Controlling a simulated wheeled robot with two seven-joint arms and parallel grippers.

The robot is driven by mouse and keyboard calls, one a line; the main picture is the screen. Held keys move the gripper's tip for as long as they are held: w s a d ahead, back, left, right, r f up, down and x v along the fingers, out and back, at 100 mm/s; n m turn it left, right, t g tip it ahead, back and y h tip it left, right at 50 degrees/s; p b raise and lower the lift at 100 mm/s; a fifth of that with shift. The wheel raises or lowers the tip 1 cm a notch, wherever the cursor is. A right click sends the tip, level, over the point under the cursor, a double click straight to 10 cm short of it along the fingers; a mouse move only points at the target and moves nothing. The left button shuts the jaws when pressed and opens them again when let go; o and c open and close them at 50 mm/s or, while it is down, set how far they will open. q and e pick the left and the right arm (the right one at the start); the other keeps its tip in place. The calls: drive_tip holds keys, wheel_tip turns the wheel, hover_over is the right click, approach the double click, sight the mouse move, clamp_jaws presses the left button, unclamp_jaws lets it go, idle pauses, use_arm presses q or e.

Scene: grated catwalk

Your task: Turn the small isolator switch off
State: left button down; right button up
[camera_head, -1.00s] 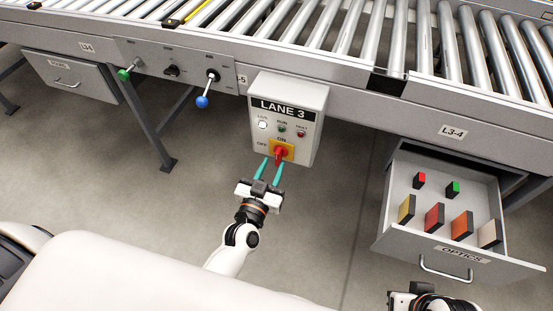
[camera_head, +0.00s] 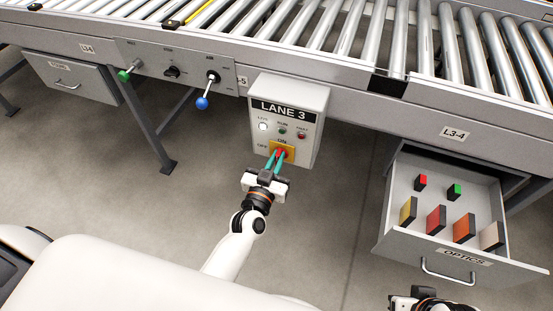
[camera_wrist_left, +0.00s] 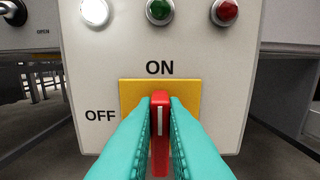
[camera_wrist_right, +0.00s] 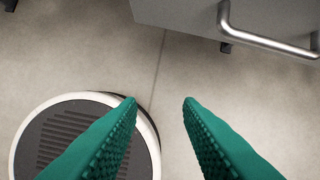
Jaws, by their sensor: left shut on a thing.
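The small isolator switch is a red handle (camera_wrist_left: 160,130) on a yellow plate (camera_wrist_left: 131,95), on the front of the grey LANE 3 box (camera_head: 315,105). The handle stands upright, with its white line toward ON; OFF is printed to the left. My left gripper (camera_head: 278,158) has its teal fingers closed on both sides of the handle, as the left wrist view also shows (camera_wrist_left: 161,112). My right gripper (camera_wrist_right: 160,100) is open and empty above the floor; only its wrist part shows at the bottom right of the head view.
The white lamp (camera_head: 263,126) is lit; green and red lamps sit beside it. An open OPTICS drawer (camera_head: 400,243) holding several blocks juts out at right. A panel with a blue-knobbed lever (camera_head: 202,103) is at left. The roller conveyor runs above.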

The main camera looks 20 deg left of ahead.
use_arm(q)
drive_tip(key=shift+n, duration=0.3)
use_arm(e)
drive_tip(key=shift+r, duration=0.2)
use_arm(q)
drive_tip(key=shift+a+n+p, duration=0.15)
drive_tip(key=shift+n+p, duration=0.35)
drive_tip(key=shift+n, duration=0.1)
use_arm(e)
drive_tip(key=p+x, duration=0.1)
drive_tip(key=x, duration=0.5)
use_arm(q)
drive_tip(key=shift+a+f+n+b, duration=0.2)
drive_tip(key=shift+f+n, duration=0.05)
drive_tip(key=shift+n, duration=2.45)
drive_tip(key=shift+a+f+n+b, duration=0.15)
drive_tip(key=shift+a+f+n, duration=0.1)
drive_tip(key=shift+n, duration=2.45)
drive_tip(key=shift+a+f+n+b, duration=0.15)
drive_tip(key=shift+f+n+b, duration=0.1)
drive_tip(key=shift+n, duration=2.45)
use_arm(e)
drive_tip(key=shift+v, duration=2.5)
drive_tip(key=shift+r, duration=0.15)
